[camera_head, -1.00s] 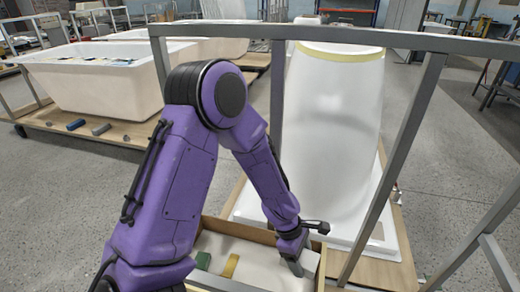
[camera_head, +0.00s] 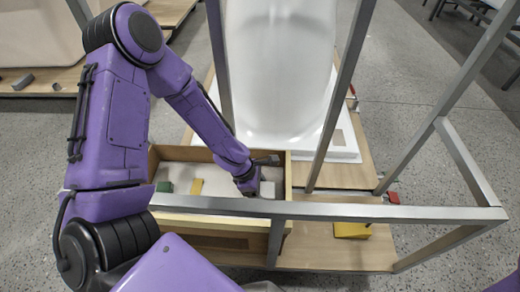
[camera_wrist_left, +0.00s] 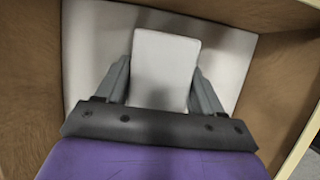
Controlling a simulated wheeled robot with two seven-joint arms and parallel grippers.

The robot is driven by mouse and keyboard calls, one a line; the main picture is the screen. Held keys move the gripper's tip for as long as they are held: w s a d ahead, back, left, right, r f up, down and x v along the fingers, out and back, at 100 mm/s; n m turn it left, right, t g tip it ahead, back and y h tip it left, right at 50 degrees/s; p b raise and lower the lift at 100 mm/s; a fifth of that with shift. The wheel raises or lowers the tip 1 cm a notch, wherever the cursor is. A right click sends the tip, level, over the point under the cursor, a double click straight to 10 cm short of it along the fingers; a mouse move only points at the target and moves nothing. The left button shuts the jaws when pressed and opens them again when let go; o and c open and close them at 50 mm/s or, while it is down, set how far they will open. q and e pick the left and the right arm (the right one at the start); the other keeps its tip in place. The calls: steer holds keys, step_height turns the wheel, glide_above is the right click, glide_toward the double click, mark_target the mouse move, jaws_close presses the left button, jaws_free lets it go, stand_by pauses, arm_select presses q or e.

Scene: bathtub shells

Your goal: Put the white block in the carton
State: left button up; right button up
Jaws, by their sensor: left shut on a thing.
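The white block (camera_wrist_left: 165,65) is between the two fingers of my left gripper (camera_wrist_left: 165,88), which is shut on it. In the head view my left gripper (camera_head: 248,188) reaches down inside an open brown box (camera_head: 288,172) with wood-like walls and a pale floor, near its right end. The white block shows as a small pale patch (camera_head: 267,189) beside the fingers. Whether the block touches the box floor I cannot tell. I see no other carton, and cannot tell whether this box is the carton. My right gripper is not in view.
A grey metal frame (camera_head: 330,211) crosses in front of the box. A white tub shell (camera_head: 280,70) stands behind. Another yellow piece (camera_head: 352,230) lies outside, to the right.

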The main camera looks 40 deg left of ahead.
arm_select(q)
steer(key=o, duration=1)
steer(key=shift+r, duration=0.1)
steer(key=p+v, duration=0.6)
steer(key=v, duration=0.6)
steer(key=shift+d, duration=0.1)
